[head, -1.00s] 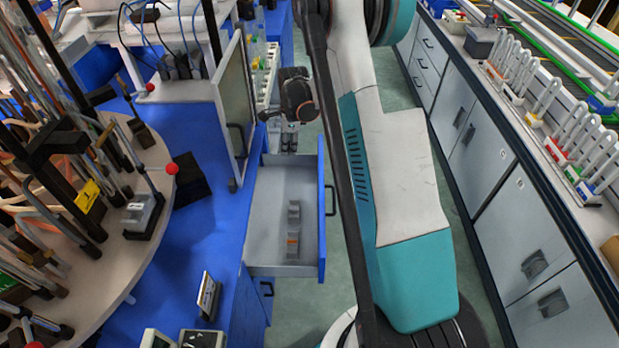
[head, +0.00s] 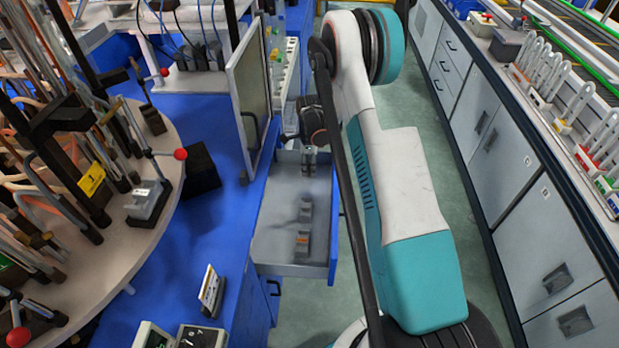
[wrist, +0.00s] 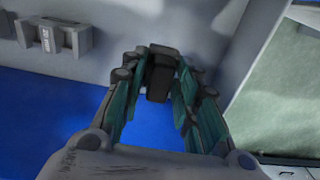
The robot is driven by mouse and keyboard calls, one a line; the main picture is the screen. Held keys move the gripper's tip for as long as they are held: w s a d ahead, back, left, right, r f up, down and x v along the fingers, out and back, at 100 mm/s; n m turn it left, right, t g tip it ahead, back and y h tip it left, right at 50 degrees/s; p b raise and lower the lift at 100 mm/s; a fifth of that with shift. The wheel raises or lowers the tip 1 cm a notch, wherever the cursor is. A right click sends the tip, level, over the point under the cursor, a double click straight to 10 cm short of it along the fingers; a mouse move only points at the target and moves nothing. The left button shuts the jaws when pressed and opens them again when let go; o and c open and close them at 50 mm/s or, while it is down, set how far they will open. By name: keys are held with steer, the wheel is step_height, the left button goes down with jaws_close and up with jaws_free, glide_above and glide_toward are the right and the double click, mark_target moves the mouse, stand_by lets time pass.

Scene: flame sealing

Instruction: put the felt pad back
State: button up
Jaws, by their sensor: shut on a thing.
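My gripper (wrist: 160,95) is shut on a small dark block-like thing (wrist: 160,75), which is likely the felt pad; its surface is too dim to be sure. In the head view my gripper (head: 308,162) points down at the far end of the open drawer (head: 277,238), over or just inside it. The held thing cannot be made out there. The drawer has a pale grey inside and a blue front. Two small grey pieces (head: 303,243) lie in its nearer half, one with an orange mark. In the wrist view grey blocks (wrist: 50,38) show at the upper left.
A hinged panel (head: 250,90) stands open just left of the drawer. The blue bench top (head: 195,235) holds a small upright card (head: 210,290). A round table (head: 130,235) crowded with stands is at left. The drawer floor between its pieces is bare.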

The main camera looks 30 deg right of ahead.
mark_target(309, 170)
steer(key=shift+f+b, duration=0.8)
steer(key=shift+f, duration=1.55)
steer(key=o, duration=0.9)
steer(key=shift+o, duration=0.2)
